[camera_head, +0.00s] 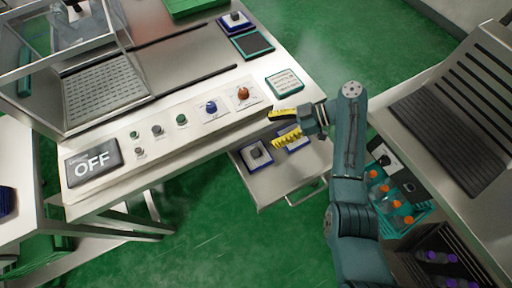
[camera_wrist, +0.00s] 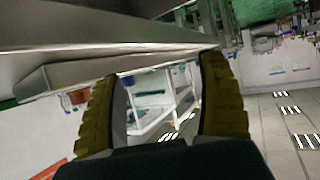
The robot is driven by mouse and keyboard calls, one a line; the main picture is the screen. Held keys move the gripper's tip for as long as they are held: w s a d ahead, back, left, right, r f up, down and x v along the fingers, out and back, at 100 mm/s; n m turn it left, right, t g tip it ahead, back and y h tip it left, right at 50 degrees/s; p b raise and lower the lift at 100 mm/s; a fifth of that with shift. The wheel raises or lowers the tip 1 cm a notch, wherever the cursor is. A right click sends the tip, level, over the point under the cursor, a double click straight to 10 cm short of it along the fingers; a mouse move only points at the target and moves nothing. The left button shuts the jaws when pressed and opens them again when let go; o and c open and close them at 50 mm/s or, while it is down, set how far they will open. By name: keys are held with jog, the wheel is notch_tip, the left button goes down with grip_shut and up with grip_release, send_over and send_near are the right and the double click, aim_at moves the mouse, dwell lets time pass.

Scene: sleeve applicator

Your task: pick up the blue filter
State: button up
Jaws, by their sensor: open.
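A blue-edged square filter with a grey block on top (camera_head: 256,154) lies in the open drawer (camera_head: 272,187) under the machine table. A second blue-edged piece (camera_head: 294,140) lies to its right, partly covered by my gripper. Another blue-edged square with a grey knob (camera_head: 235,20) is on the table top at the back. My gripper (camera_head: 284,126) has yellow ribbed fingers, open and apart, at the table's right front edge, over the drawer in the picture. In the wrist view my open fingers (camera_wrist: 161,68) have nothing visible between them, and no filter shows there.
A teal-framed dark square (camera_head: 252,44) is on the table. At right, a bench stands above crates of bottles (camera_head: 400,202). A metal edge (camera_wrist: 100,50) crosses the wrist view.

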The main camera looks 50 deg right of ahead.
notch_tip(320, 180, down, 3)
jog(key=s+y, duration=0.1)
jog(key=s, duration=0.1)
jog(key=b, duration=0.5)
send_near(256, 152)
jog(key=shift+w+a+f+n, duration=0.3)
jog(key=shift+w+a+f, duration=0.35)
jog(key=shift+a, duration=0.2)
jog(key=x, duration=0.7)
jog(key=shift+w+a, duration=0.25)
grip_shut()
